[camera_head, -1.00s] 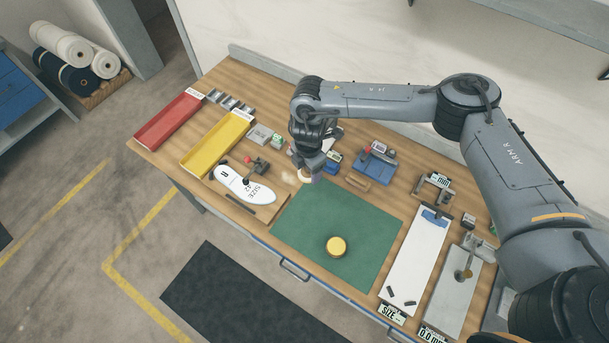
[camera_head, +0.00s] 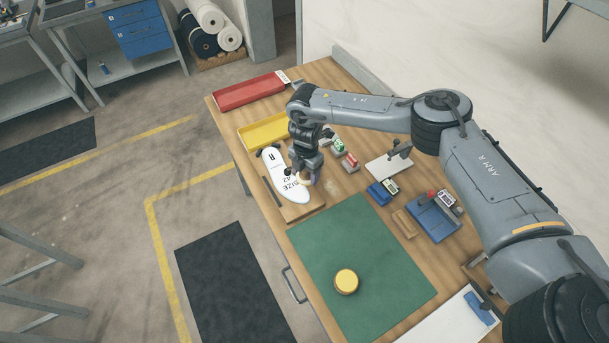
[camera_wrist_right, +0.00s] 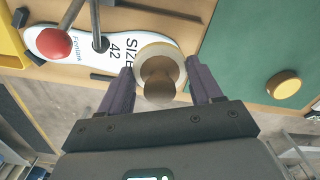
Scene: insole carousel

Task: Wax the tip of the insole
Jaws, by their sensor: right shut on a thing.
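The white insole (camera_head: 280,172), marked SIZE 42 and R, lies on a wooden board (camera_head: 303,210) at the table's front edge. It also shows in the wrist view (camera_wrist_right: 78,46), under a clamp with a red ball knob (camera_wrist_right: 54,42). My right gripper (camera_head: 305,181) is over the insole's near end. It is shut on a round pale disc with a brown knob (camera_wrist_right: 159,78), held between both fingers. In the wrist view the disc overlaps the insole's end; I cannot tell whether they touch. My left gripper is not in view.
A round yellow-topped tin (camera_head: 346,281) stands on the green mat (camera_head: 375,250). A yellow tray (camera_head: 262,132) and a red tray (camera_head: 250,92) lie at the far end. Blue fixtures (camera_head: 434,217) and a wooden block (camera_head: 404,223) stand right of the mat. Most of the mat is clear.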

